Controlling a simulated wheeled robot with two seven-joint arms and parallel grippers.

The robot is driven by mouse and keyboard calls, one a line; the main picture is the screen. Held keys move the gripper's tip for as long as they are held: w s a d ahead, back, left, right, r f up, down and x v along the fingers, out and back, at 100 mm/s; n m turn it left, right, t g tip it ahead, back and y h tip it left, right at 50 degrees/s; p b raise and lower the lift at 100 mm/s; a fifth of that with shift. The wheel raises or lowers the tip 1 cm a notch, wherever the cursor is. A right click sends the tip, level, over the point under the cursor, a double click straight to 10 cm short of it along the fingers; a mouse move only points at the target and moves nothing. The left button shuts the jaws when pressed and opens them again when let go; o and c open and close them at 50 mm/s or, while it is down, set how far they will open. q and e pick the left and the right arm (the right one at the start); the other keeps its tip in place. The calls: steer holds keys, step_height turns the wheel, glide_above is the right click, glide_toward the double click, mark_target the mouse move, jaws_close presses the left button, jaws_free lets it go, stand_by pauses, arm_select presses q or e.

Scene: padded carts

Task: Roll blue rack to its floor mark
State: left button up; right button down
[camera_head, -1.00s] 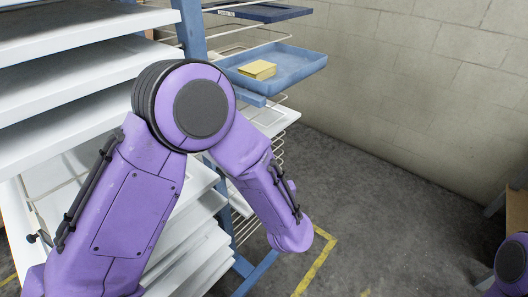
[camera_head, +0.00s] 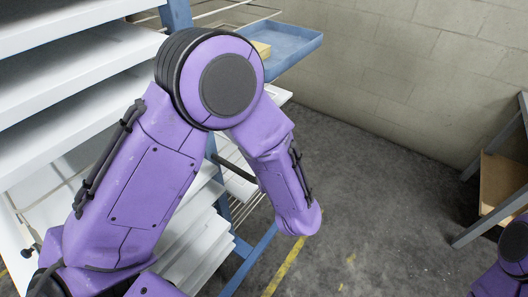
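The blue rack (camera_head: 176,14) stands at the left, close in front of me, with white shelf boards (camera_head: 75,95) stacked in it and wire shelves on its right side. A blue tray (camera_head: 283,45) sticks out at its upper right with a yellow block (camera_head: 262,48) in it. My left arm crosses in front of the rack and hides much of it; its gripper is not visible. Only a part of my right arm shows at the lower right edge, without its gripper. A yellow floor line (camera_head: 284,262) runs beside the rack's foot, partly hidden by my arm.
A grey-framed shelf (camera_head: 492,212) with a brown cardboard box (camera_head: 500,182) stands at the right. A block wall (camera_head: 430,90) closes the back. The dark floor (camera_head: 375,200) between rack and shelf is clear.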

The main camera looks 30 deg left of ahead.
arm_select(q)
steer(key=shift+d+f, duration=0.15)
steer(key=shift+d, duration=0.1)
steer(key=shift+s+a, duration=0.1)
stand_by(0.6)
steer(key=b+v, duration=0.2)
steer(key=v, duration=0.5)
steer(key=shift+s, duration=0.15)
